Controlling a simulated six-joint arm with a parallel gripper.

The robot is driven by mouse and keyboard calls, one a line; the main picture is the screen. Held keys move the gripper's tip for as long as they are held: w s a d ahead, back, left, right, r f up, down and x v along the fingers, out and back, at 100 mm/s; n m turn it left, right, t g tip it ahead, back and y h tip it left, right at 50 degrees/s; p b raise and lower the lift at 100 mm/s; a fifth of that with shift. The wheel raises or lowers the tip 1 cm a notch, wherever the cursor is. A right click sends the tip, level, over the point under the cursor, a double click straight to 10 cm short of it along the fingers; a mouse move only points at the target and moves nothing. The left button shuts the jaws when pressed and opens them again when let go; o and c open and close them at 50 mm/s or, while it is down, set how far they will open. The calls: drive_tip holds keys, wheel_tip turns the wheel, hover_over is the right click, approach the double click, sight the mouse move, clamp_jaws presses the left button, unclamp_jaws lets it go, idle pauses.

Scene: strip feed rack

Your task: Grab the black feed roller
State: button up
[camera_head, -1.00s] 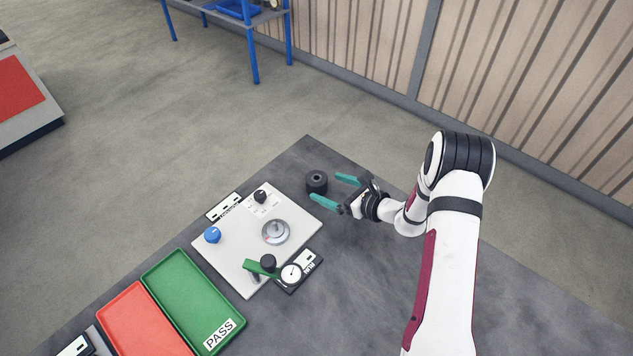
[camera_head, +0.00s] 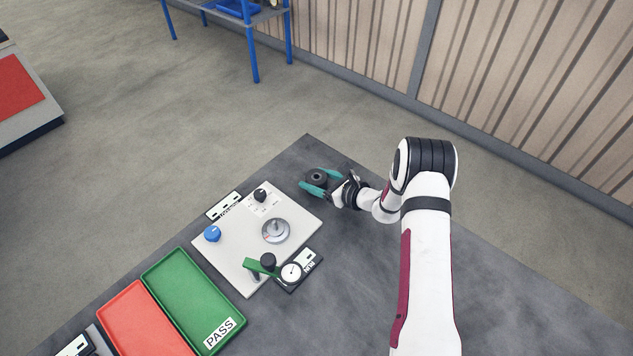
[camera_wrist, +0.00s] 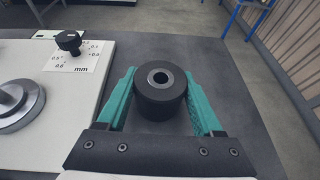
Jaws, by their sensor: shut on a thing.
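The black feed roller (camera_head: 317,176) stands upright on the dark table, just past the far right corner of the light grey plate. My gripper (camera_head: 320,183) has its two teal fingers around the roller, one on each side. In the wrist view the roller (camera_wrist: 160,88) shows its round top with a metal-lined hole, between the teal fingers of my gripper (camera_wrist: 160,95). The jaws are shut on it. The roller's lower side towards the palm is partly visible; its base seems to be at table level.
The light grey plate (camera_head: 235,248) with a blue knob (camera_head: 213,234), a black knob (camera_head: 261,196) and a metal disc (camera_head: 276,230) lies to the left. A dial gauge (camera_head: 291,273) stands at its near edge. Green (camera_head: 178,278) and red (camera_head: 128,310) trays lie nearer. The table's right side is clear.

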drive_tip(key=shift+c, duration=1.1)
drive_tip(key=shift+r, duration=0.1)
